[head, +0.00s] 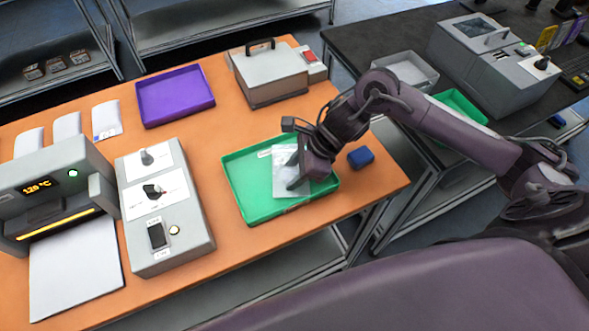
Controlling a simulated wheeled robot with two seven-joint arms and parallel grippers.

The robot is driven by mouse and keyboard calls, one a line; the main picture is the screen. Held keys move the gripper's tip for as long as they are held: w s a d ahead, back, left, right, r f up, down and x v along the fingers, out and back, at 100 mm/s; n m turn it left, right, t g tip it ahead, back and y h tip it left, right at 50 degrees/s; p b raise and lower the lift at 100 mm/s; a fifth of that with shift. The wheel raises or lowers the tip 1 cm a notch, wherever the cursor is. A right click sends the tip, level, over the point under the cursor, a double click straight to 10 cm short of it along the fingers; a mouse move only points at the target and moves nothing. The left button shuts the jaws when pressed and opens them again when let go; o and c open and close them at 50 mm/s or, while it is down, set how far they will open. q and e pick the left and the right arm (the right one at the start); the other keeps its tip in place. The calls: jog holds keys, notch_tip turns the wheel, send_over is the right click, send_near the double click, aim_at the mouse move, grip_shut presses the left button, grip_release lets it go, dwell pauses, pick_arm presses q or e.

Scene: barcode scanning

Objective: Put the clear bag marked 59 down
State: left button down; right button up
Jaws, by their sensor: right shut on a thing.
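The clear bag (286,179) shows as a pale, flat packet over the green tray (238,199) on the orange table. The number on it is too small to read. My right gripper (298,178) is at the bag's right side, shut on it, and covers part of it. I cannot tell whether the bag touches the tray floor. My left gripper is not in view.
A purple tray (176,96) and several white packets (106,119) lie at the back left. A grey device (268,74) stands behind the green tray. A blue block (361,157) lies right of it. A grey control box (165,207) stands left.

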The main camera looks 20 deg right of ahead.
jog(key=shift+f, duration=0.25)
jog(key=shift+f, duration=0.15)
jog(key=o, duration=1)
